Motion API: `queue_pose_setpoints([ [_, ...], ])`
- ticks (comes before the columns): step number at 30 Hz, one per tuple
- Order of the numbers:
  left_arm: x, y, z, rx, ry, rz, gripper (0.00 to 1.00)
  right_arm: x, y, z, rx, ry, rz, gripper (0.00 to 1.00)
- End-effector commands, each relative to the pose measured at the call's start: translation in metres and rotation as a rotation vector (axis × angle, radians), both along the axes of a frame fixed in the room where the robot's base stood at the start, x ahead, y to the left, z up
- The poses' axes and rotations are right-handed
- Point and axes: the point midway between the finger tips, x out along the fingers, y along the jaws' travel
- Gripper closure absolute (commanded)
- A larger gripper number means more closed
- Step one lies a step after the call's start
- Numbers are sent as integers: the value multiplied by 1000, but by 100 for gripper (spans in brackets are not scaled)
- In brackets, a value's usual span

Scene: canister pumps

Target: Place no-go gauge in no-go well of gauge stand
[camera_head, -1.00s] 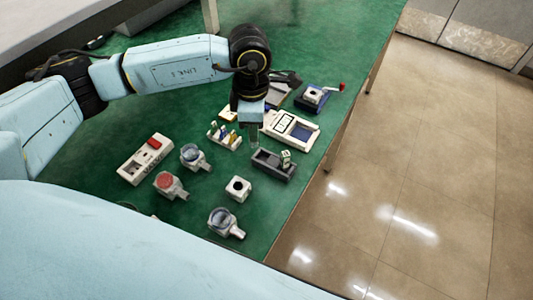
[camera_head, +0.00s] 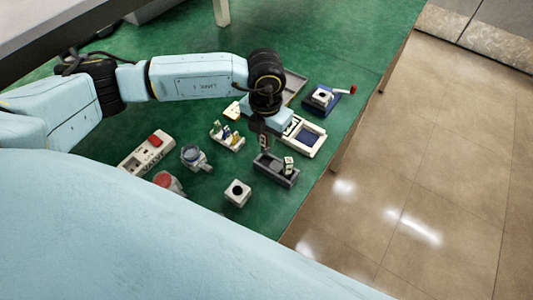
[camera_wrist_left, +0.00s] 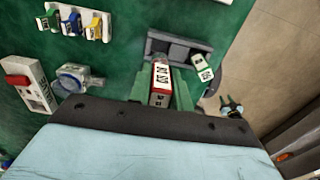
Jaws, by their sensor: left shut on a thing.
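My left gripper (camera_head: 264,146) is shut on the no-go gauge (camera_wrist_left: 161,84), a small block with a red and white lettered face, held upright between the green fingers in the wrist view. The dark grey gauge stand (camera_head: 272,177) lies just beyond and below the gripper; it also shows in the wrist view (camera_wrist_left: 165,46). A green and white gauge (camera_head: 289,163) stands tilted at the stand's right end, also in the wrist view (camera_wrist_left: 203,67). The stand's left part looks empty. The held gauge appears apart from the stand. My right gripper is not in view.
A white tray (camera_head: 318,141) and a blue fixture with a red knob (camera_head: 334,100) are to the right. A white block (camera_head: 237,193) stands in front. The table edge is close to the stand.

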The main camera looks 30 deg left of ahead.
Motion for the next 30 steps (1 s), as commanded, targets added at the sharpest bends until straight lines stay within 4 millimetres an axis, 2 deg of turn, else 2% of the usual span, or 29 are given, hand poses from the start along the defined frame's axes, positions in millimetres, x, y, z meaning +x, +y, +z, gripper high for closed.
queue_pose_setpoints([
  [3,0,0,-20,0,1,-1,100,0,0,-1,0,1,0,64],
  [10,0,0,-39,-1,1,-1,100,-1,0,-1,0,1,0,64],
  [15,-1,0,-63,0,2,-2,100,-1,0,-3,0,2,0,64],
  [27,0,0,-71,-1,-1,-3,100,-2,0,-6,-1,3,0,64],
  [28,0,0,-71,0,0,-3,78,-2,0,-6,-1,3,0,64],
  [30,0,0,-70,0,0,-3,68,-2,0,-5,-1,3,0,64],
])
